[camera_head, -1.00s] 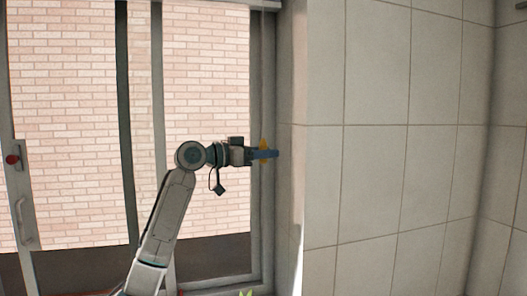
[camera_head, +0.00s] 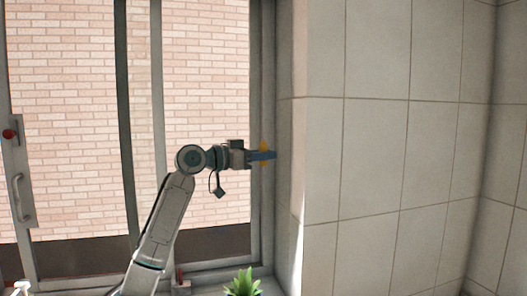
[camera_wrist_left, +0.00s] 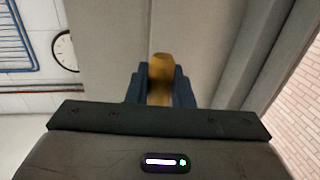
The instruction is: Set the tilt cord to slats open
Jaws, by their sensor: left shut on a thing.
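My left gripper (camera_head: 264,155) is at the right side of the window frame in the head view, with its blue fingers pointing right. A yellow-orange piece (camera_head: 263,146), seemingly the tilt cord's pull, shows between and just above the fingers. In the left wrist view the left gripper (camera_wrist_left: 161,88) is shut on this yellow pull (camera_wrist_left: 161,66), with a blue finger on each side. The cord itself cannot be made out, and no slats are visible. My right gripper is not in view.
A window (camera_head: 70,130) with dark uprights and a brick wall behind fills the left. A tiled wall (camera_head: 400,150) stands close to the right of the gripper. A green plant (camera_head: 242,284) is below. A wall clock (camera_wrist_left: 64,50) shows in the wrist view.

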